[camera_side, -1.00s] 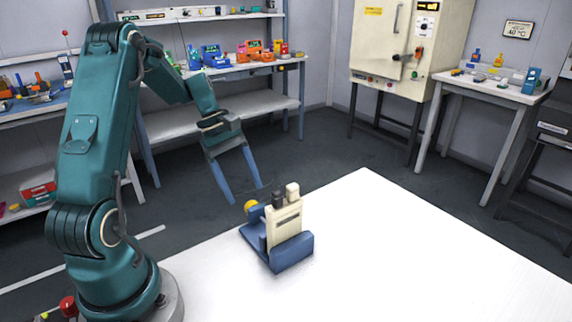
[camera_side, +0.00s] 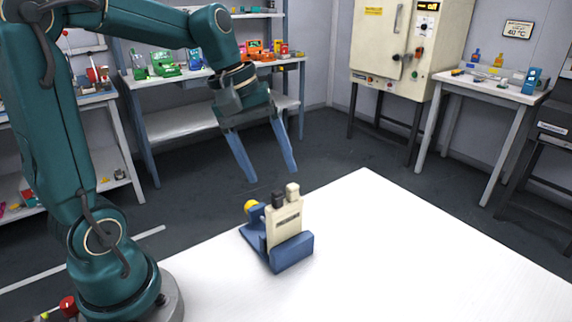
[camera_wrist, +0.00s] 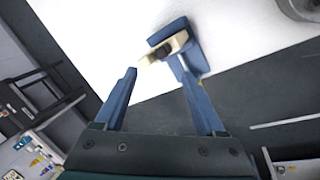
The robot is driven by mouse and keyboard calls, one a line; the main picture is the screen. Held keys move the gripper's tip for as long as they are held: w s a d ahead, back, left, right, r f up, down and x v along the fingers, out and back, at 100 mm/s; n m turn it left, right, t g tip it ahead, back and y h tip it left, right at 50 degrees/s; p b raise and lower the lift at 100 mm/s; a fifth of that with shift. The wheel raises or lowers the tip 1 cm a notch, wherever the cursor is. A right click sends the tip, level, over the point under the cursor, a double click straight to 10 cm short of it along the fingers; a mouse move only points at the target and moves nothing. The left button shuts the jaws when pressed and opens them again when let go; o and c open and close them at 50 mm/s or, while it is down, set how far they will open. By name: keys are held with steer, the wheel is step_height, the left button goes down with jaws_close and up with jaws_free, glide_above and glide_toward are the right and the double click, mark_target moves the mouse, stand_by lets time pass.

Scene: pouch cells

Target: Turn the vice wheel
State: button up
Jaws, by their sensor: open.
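A blue vice (camera_side: 291,252) stands on the white table and holds an upright cream pouch cell (camera_side: 285,222) with one dark and one cream tab on top. The yellow vice wheel (camera_side: 251,205) is at the vice's back left end. My gripper (camera_side: 270,174) is open and empty, in the air above and behind the vice, apart from it. In the wrist view the blue vice (camera_wrist: 199,57) and cream cell (camera_wrist: 178,42) show beyond my fingertips. The wheel is mostly hidden there by the right finger.
The white table (camera_side: 400,250) is bare to the right and in front of the vice. Shelves with coloured items (camera_side: 240,55), a cream cabinet (camera_side: 400,45) and a side bench (camera_side: 490,85) stand well behind, across the floor.

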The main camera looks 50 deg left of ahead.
steer(key=s+d+r+m+t+y, duration=0.1)
steer(key=s+d+r+m+t, duration=0.1)
steer(key=s+d+m, duration=0.3)
steer(key=shift+s+d+r+m, duration=0.25)
steer(key=shift+s+m, duration=0.35)
steer(key=shift+s, duration=0.7)
